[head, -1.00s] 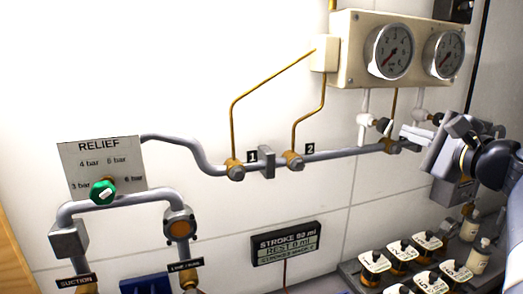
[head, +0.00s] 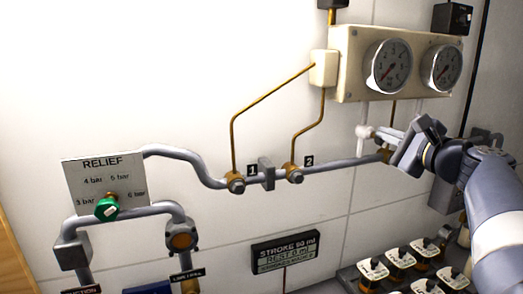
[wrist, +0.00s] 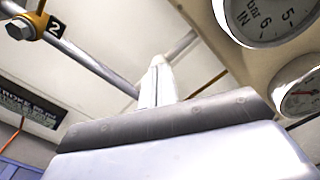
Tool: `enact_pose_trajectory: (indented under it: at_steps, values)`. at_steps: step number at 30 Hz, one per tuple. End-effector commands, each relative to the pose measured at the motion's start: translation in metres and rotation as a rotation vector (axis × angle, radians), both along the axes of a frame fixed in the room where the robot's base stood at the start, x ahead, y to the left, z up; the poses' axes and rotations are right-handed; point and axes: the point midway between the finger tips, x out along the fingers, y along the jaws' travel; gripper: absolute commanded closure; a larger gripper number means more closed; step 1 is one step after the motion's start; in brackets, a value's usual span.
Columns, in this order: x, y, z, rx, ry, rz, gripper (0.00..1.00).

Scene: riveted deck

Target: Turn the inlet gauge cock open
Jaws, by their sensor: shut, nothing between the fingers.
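The wrist view marks that gauge (wrist: 268,14) "IN". My gripper (head: 379,133) is shut and empty, its pale fingertips right beside the cock. I cannot tell whether they touch. The cock's dark handle is hidden behind the gripper. In the wrist view the shut fingers (wrist: 157,75) point up past the gauges, and the cock cannot be made out.
The right gauge (head: 441,68) sits on the same cream panel, its cock hidden behind my arm. A grey pipe (head: 335,164) with brass fittings runs below. A relief plate with a green knob (head: 107,208) is at left.

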Motion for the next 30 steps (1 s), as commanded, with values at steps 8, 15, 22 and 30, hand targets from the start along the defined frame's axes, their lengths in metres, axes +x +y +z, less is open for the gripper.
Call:
enact_pose_trajectory:
  at_steps: [8, 15, 22, 30]
  values:
    - [0.0013, 0.0005, 0.0, 0.0, 0.0, 0.0, 1.0]
    - [0.0014, -0.0002, -0.0008, 0.0, 0.0, 0.0, 1.0]
    - [0.002, -0.002, -0.0029, 0.0, 0.0, 0.0, 1.0]
    - [0.0028, -0.0042, -0.0051, 0.001, 0.001, -0.001, 1.0]
